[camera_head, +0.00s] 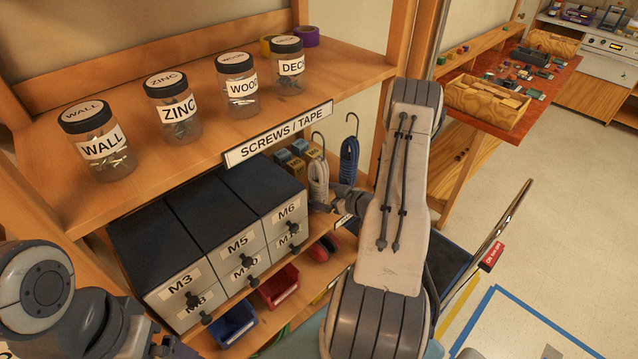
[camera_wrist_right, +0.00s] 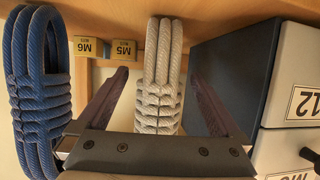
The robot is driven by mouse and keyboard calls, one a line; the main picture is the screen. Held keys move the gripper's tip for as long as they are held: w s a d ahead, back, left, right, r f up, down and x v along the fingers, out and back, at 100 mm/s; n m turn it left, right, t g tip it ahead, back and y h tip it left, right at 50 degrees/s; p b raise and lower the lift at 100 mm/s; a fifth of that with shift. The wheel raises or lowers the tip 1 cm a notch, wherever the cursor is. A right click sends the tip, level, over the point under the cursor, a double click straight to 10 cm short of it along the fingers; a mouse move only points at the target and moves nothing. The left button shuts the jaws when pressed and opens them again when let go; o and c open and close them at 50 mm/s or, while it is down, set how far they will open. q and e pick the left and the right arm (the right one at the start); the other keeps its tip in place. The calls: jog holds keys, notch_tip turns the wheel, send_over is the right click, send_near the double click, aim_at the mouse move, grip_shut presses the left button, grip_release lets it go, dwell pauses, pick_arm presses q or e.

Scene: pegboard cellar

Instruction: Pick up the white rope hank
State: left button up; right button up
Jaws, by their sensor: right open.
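The white rope hank (camera_head: 318,182) hangs from a hook under the upper shelf, just right of the drawer cabinets. In the right wrist view the hank (camera_wrist_right: 158,50) hangs upright between my two fingers. My right gripper (camera_head: 328,205) is open, with a finger on either side of the hank and a gap on both sides; it also shows in the wrist view (camera_wrist_right: 158,80). My right forearm hides part of the shelf in the head view. My left arm is at the lower left, and its gripper (camera_head: 165,346) shows only in part at the bottom edge.
A blue rope hank (camera_head: 349,160) hangs close on the right. Dark-topped drawer cabinets (camera_head: 245,205) stand close on the left. Small labelled boxes (camera_wrist_right: 124,48) sit behind. Several jars (camera_head: 237,85) stand on the upper shelf, above a "SCREWS / TAPE" label (camera_head: 277,135).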

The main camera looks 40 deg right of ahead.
jog(key=p+x, duration=0.1)
jog(key=x, duration=0.1)
jog(key=shift+w+a, duration=0.15)
jog(key=shift+w, duration=0.25)
jog(key=shift+w+f, duration=0.35)
jog(key=shift+w, duration=0.1)
grip_shut()
jog(key=shift+r, duration=0.2)
